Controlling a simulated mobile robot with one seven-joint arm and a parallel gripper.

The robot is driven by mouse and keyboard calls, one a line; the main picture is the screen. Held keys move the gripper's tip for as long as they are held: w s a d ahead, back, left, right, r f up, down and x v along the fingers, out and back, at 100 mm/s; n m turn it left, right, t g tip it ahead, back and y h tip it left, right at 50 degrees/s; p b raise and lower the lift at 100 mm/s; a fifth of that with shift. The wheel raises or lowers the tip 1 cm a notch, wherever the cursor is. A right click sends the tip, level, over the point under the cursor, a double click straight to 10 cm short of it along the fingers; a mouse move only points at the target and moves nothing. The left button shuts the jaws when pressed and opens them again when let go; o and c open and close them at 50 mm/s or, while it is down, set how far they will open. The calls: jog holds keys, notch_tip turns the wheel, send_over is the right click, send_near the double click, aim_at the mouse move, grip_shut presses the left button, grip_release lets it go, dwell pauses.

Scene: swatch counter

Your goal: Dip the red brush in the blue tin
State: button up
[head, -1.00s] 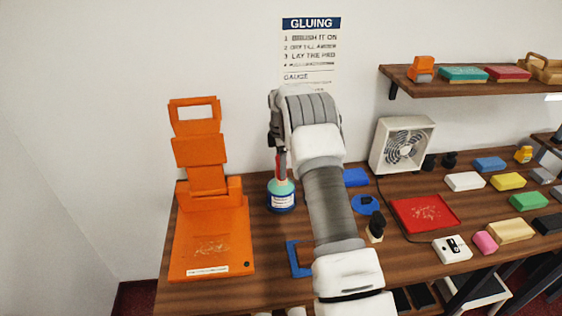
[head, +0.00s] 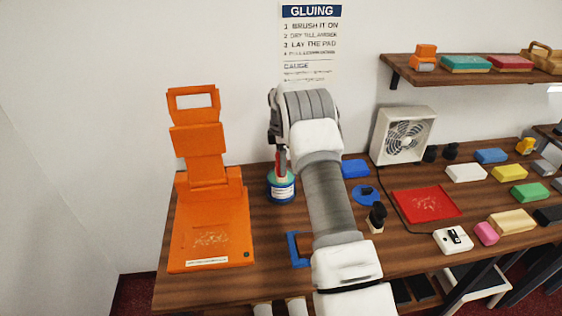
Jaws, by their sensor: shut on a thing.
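The blue tin (head: 281,191), with a pale label and a teal-green upper part, stands upright on the counter left of my arm. The red brush (head: 281,162) is upright above it, its lower end down at the tin's mouth. How deep the bristles sit is hidden. My gripper (head: 280,151) is shut on the brush's handle, directly above the tin; its fingers are small and partly hidden by my wrist.
A large orange stand (head: 211,225) is close on the left. A blue bracket-shaped piece (head: 292,249) lies in front of the tin. Right of my arm are a blue block (head: 355,168), a fan (head: 404,136) and a red tray (head: 427,203). A shelf (head: 455,66) hangs at the right.

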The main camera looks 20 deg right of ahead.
jog(key=shift+f+b, duration=0.5)
jog(key=shift+f, duration=0.1)
dwell(1.6)
jog(key=shift+r+p, duration=1.8)
jog(key=shift+r, duration=1.75)
jog(key=shift+a, duration=0.1)
